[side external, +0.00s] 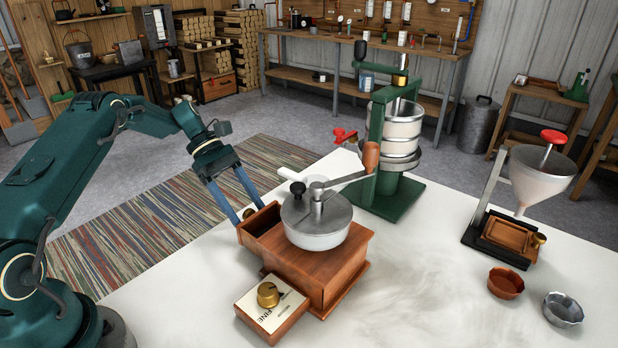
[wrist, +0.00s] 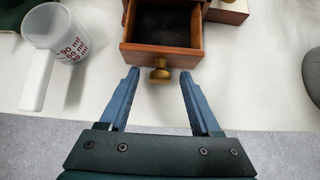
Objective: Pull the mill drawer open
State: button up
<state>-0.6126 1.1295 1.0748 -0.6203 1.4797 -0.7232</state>
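The wooden mill (side external: 325,268) stands on the white table, with a round metal hopper and a crank on top. Its drawer (side external: 262,222) sticks out of the body toward my gripper. The wrist view shows the drawer (wrist: 128,42) from above, with dark contents inside and a brass knob (wrist: 160,74) on its front. My gripper (side external: 250,212) is open at the drawer front. In the wrist view, its two blue fingers (wrist: 160,76) stand apart on either side of the knob, with a visible gap on each side.
A white measuring cup (wrist: 52,35) with red marks stands left of the drawer in the wrist view. A small box with a brass dial (side external: 268,294) sits beside the mill. A green press (side external: 385,190) stands behind it.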

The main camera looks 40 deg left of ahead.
jog(key=shift+a, duration=0.1)
jog(key=shift+v, duration=2.45)
